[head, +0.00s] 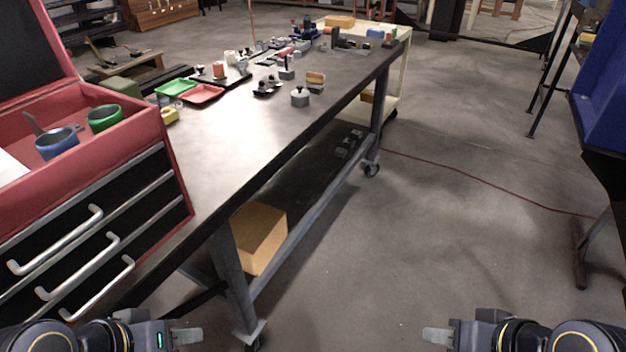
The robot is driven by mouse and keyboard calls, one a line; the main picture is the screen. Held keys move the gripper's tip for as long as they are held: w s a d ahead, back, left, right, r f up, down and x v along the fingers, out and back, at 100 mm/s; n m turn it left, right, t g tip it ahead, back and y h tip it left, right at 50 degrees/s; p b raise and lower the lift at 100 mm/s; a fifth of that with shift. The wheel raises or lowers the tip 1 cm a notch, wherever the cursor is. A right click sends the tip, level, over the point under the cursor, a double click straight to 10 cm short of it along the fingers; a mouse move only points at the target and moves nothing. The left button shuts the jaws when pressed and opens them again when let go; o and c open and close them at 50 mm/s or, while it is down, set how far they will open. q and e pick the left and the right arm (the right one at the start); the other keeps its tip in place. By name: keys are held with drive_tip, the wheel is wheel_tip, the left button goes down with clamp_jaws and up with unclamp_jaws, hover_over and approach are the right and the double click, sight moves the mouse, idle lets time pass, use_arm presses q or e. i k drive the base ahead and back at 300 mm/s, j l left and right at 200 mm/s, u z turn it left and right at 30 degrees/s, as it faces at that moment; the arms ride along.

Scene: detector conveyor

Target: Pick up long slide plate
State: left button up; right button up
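My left gripper (186,336) is at the bottom left of the head view, in front of the workbench's near end. My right gripper (437,336) is at the bottom right, over bare floor. Both are far from the items on the bench and look empty. They are seen from the side, so I cannot tell how far their fingers are apart. I cannot make out a long slide plate for certain. Several small parts lie on the dark workbench (240,135), too small to identify. They include a dark block (350,42) at the far end.
A red toolbox (150,135) with drawers stands at the bench's near left. A green tray (176,87) and a red tray (203,94) lie beyond it. A cardboard box (259,238) sits on the lower shelf. A red cable (480,182) crosses the otherwise open floor at right.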

sight(322, 177)
drive_tip(key=i+l, duration=0.15)
drive_tip(key=l, duration=0.2)
drive_tip(key=i+u, duration=0.1)
drive_tip(key=u, duration=0.65)
drive_tip(key=i+l+u, duration=0.25)
drive_tip(key=l+u, duration=0.2)
drive_tip(key=i+l+u, duration=0.25)
drive_tip(key=l, duration=0.15)
drive_tip(key=l+u, duration=0.25)
drive_tip(key=i+l, duration=0.15)
drive_tip(key=l, duration=0.4)
drive_tip(key=i+l+u, duration=0.1)
drive_tip(key=l, duration=0.45)
drive_tip(key=i+l, duration=0.1)
drive_tip(key=l, duration=0.45)
drive_tip(key=i+l, duration=0.1)
drive_tip(key=l, duration=0.5)
drive_tip(key=i+j+u, duration=0.05)
